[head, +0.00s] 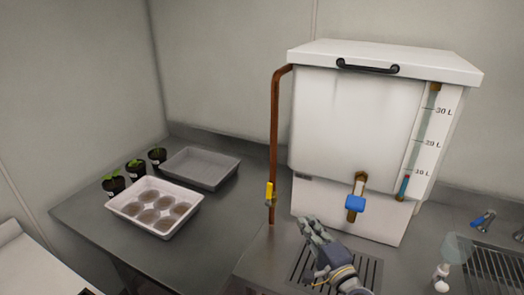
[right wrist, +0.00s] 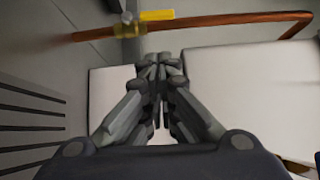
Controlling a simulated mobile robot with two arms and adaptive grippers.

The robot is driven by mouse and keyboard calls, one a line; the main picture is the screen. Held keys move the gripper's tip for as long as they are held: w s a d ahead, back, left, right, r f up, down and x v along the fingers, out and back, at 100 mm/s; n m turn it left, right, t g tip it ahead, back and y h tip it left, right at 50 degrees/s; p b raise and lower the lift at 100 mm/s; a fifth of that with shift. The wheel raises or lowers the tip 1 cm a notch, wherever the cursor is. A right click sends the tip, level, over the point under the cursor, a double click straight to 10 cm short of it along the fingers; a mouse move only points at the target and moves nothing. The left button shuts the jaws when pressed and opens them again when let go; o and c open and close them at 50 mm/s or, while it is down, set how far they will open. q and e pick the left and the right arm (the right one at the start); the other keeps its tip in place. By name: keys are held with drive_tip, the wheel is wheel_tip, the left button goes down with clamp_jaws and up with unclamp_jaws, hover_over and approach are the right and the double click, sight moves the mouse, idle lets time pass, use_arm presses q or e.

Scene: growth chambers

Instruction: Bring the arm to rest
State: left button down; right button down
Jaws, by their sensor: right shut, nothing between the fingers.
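My right gripper (head: 308,227) is in front of the white water tank (head: 355,120), above the slotted drain grate (head: 370,272) on the metal counter. Its fingers are closed together with nothing between them, as the right wrist view also shows (right wrist: 160,62). The tank's tap with a blue handle (head: 355,203) is to the right of the gripper, apart from it in the head view. My left gripper is not in view.
A copper pipe (head: 274,140) with a yellow valve handle (head: 269,191) runs down the tank's left side. A white tray (head: 157,232) with several round pots, an empty grey tray (head: 201,182) and potted seedlings (head: 136,170) stand left. A bottle (head: 441,278) stands right.

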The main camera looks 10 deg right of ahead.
drive_tip(key=s+a+f+n+g+y, duration=0.1)
drive_tip(key=s+a+f+n+g, duration=0.35)
drive_tip(key=s+n, duration=0.2)
drive_tip(key=s+a+f+n+g+y, duration=0.1)
drive_tip(key=s+a+f+n+g, duration=0.2)
drive_tip(key=s+f+n, duration=0.4)
drive_tip(key=s+d+f+n+g+h, duration=0.2)
drive_tip(key=s+d+g+h, duration=0.15)
drive_tip(key=s, duration=0.65)
drive_tip(key=s+d+f+n+g+h, duration=0.1)
drive_tip(key=s+d+n+g+h, duration=0.2)
drive_tip(key=s, duration=0.7)
wheel_tip(320, 180, down, 28)
drive_tip(key=s+g+b, duration=0.1)
drive_tip(key=g+b, duration=0.1)
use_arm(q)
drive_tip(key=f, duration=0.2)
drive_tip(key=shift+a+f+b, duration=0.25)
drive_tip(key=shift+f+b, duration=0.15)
use_arm(e)
drive_tip(key=s+d+f, duration=0.2)
drive_tip(key=s+f, duration=0.6)
drive_tip(key=s+d+f+g, duration=0.1)
drive_tip(key=s+f, duration=0.8)
drive_tip(key=shift+d+f+y, duration=0.3)
drive_tip(key=shift+d+y, duration=0.05)
